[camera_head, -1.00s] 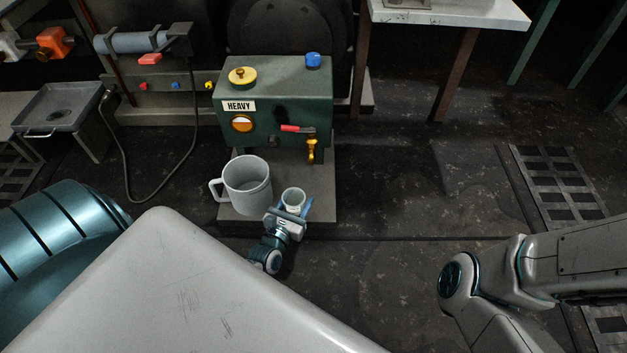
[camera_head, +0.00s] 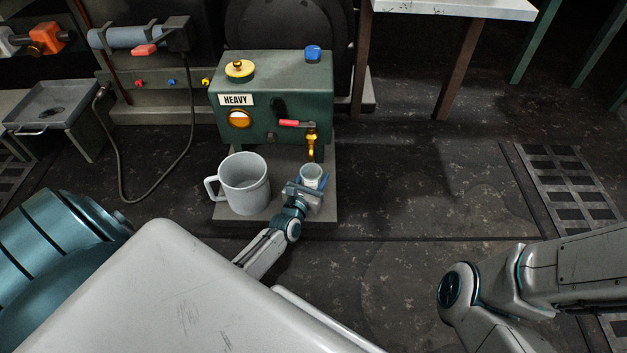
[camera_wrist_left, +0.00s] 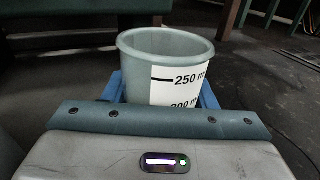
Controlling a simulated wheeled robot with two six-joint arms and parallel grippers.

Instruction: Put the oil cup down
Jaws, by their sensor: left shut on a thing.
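The oil cup (camera_head: 311,174) is a small pale cup, upright, below the brass tap of the green box. It also shows in the left wrist view (camera_wrist_left: 165,68), with a white label reading "250 m" and a lower mark partly hidden. My left gripper (camera_head: 312,184) is shut on the cup, its blue fingers on either side. The cup's bottom is hidden, so I cannot tell whether it touches the platform (camera_head: 232,213). My right gripper is not seen; only part of my right arm shows at the lower right.
A large grey mug (camera_head: 244,184) stands on the platform just left of the cup. The green box (camera_head: 280,90), labelled "HEAVY", has a red-handled lever (camera_head: 290,123) and the brass tap (camera_head: 312,145). A grey tray (camera_head: 52,104) is at the left. Floor to the right is clear.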

